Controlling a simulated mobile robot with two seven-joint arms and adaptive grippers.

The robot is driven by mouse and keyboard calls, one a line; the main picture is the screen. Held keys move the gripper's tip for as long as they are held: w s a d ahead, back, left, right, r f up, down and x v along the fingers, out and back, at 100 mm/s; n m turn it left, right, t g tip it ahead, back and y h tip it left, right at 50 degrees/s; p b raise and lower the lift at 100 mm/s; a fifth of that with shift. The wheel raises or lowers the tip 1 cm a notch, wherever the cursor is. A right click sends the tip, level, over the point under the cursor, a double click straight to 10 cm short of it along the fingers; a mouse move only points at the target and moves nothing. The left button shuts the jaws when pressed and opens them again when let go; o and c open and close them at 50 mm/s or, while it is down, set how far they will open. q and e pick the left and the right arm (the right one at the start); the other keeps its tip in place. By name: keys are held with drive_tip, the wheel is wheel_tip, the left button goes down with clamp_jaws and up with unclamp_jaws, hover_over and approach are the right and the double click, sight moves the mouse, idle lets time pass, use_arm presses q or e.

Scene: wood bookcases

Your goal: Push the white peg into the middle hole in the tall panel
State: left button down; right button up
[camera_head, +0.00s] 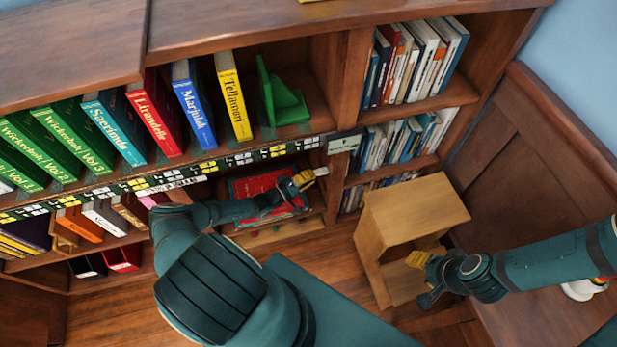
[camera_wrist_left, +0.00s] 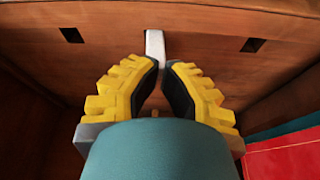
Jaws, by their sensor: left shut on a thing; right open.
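My left gripper (camera_head: 303,180) is shut on the white peg (camera_head: 321,171), low in the bookcase in the head view. In the left wrist view the peg (camera_wrist_left: 155,45) sticks out between the yellow-and-black fingers (camera_wrist_left: 166,68). Its far end meets the tall wooden panel (camera_wrist_left: 205,50), between a dark hole on the left (camera_wrist_left: 72,35) and one on the right (camera_wrist_left: 253,45). The middle hole is not visible; I cannot tell whether the peg's tip is inside it or only against the panel. My right gripper (camera_head: 424,262) is open and empty by a wooden box stool.
The open-sided stool (camera_head: 415,208) stands on the floor before the bookcase. Upright books (camera_head: 155,115) and a green bookend (camera_head: 280,98) fill the shelf above my left arm. A red book (camera_head: 262,186) lies flat behind it; red also shows right in the wrist view (camera_wrist_left: 285,158).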

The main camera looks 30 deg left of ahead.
use_arm(q)
drive_tip(key=shift+w+d, duration=0.15)
drive_tip(key=shift+w, duration=0.05)
drive_tip(key=a+v, duration=0.1)
drive_tip(key=v, duration=1.3)
drive_tip(key=shift+s, duration=0.15)
drive_tip(key=shift+s+a, duration=0.1)
